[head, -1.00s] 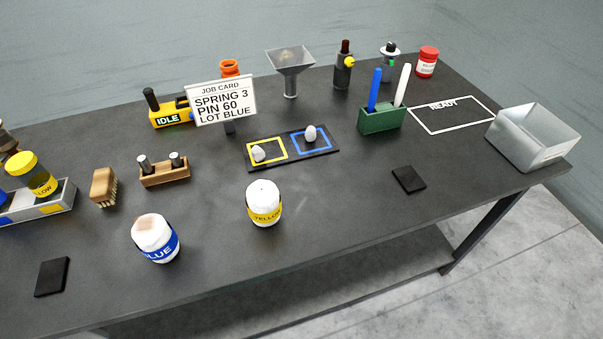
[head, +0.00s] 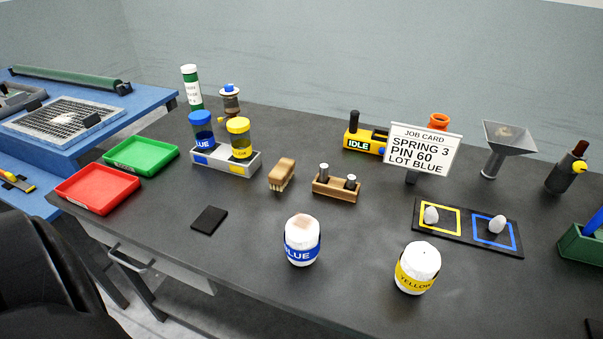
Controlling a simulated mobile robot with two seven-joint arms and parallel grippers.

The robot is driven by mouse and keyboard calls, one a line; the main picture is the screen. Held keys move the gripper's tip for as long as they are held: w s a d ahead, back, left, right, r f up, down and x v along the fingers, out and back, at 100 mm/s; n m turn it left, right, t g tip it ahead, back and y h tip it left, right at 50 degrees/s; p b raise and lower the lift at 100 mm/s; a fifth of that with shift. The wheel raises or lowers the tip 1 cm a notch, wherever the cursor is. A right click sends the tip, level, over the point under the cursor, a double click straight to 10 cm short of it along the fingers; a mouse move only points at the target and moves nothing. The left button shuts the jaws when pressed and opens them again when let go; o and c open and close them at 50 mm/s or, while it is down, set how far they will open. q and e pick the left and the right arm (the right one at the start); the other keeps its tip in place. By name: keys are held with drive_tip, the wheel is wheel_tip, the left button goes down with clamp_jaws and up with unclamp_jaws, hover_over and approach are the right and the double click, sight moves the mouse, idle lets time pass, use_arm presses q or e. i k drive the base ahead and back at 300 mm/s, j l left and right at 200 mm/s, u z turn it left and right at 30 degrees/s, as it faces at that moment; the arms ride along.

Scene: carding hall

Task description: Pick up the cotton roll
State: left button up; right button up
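Two white rolls stand upright on the dark table. One has a blue band reading BLUE (head: 302,240) and a brownish patch on top. The other has a yellow band reading YELLOW (head: 417,268) and stands to its right, nearer the front edge. They stand apart, with nothing touching them. I cannot tell from the picture which one is the cotton roll. The job card (head: 422,149) reads SPRING 3, PIN 60, LOT BLUE. Neither of my grippers is in view.
Behind the rolls are a brush (head: 282,174), a wooden block with two pegs (head: 337,187) and a black board with two white tufts (head: 460,236). Left are a black pad (head: 209,220), red tray (head: 97,190) and green tray (head: 141,157).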

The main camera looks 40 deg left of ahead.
sight(303, 236)
drive_tip(key=u, duration=1.15)
drive_tip(key=k+j+z, duration=0.2)
drive_tip(key=i+l, duration=0.1)
